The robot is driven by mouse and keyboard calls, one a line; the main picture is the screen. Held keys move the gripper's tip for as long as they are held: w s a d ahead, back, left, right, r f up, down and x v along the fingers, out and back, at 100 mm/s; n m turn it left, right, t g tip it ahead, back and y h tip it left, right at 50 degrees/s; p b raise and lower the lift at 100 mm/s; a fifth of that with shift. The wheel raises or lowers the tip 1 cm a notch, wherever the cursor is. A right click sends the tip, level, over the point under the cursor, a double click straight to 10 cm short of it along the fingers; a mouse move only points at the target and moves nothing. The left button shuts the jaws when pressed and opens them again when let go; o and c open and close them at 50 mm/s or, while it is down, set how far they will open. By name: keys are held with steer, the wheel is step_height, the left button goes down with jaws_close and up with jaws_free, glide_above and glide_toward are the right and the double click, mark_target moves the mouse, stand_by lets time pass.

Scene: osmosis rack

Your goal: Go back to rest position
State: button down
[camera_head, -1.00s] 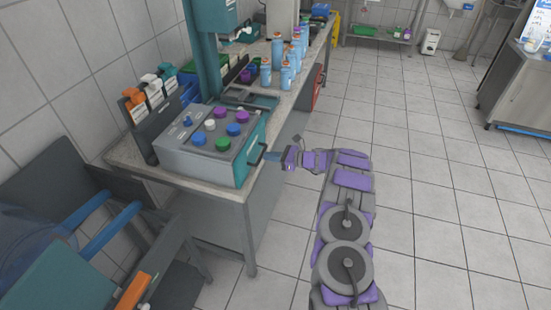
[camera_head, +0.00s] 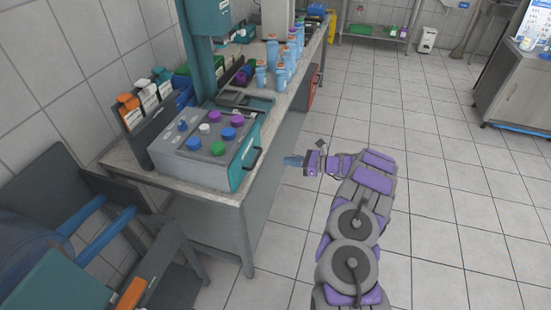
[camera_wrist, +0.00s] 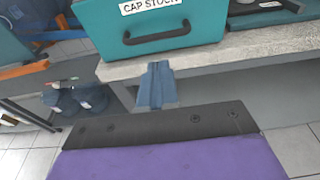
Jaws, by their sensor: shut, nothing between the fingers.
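My gripper (camera_head: 292,161) is at the end of my purple and grey arm, over the floor to the right of the bench. Its blue-grey fingers are together with nothing between them. In the wrist view my gripper (camera_wrist: 157,88) points toward the bench edge, just below the teal drawer front (camera_wrist: 160,28) labelled "CAP STOCK". The drawer's dark handle (camera_wrist: 156,33) is apart from the fingers. In the head view the grey box (camera_head: 190,162) with several coloured caps on top stands at the bench's near end, and its teal drawer (camera_head: 246,160) appears closed.
The bench (camera_head: 130,164) carries several blue bottles (camera_head: 271,52) and a rack of labelled boxes (camera_head: 143,105). A dark frame with blue bars (camera_head: 105,235) stands at lower left. The tiled floor (camera_head: 440,180) right of my arm is clear.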

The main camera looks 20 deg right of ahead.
steer(key=shift+s+v, duration=0.25)
steer(key=shift+v, duration=1.45)
steer(key=s+a+r+n+g+y, duration=0.1)
steer(key=s+a+r+n+g, duration=0.25)
steer(key=a+r, duration=0.45)
steer(key=s+a+r+n+g, duration=0.2)
steer(key=a+r+n+g, duration=0.15)
steer(key=a+r, duration=0.45)
steer(key=s+a+r+n+g+h, duration=0.1)
steer(key=s+a+r+n+g, duration=0.1)
steer(key=s+a+r+n, duration=0.25)
steer(key=s+a+r+n+g+h, duration=0.1)
steer(key=s+a+n, duration=0.2)
steer(key=s+a, duration=0.35)
steer(key=s+r+n+g+h, duration=0.25)
steer(key=s+n+h, duration=0.3)
steer(key=s, duration=1.15)
steer(key=s+d+n+t+h, duration=0.1)
steer(key=s+d+n+h, duration=0.1)
steer(key=s+d, duration=0.3)
steer(key=s+d+f+n+t+h, duration=0.1)
steer(key=s+d+h, duration=0.3)
steer(key=s, duration=0.7)
steer(key=shift+s+d+n, duration=0.25)
steer(key=shift+d+n, duration=0.25)
steer(key=shift+n, duration=0.4)
steer(key=shift+h, duration=0.25)
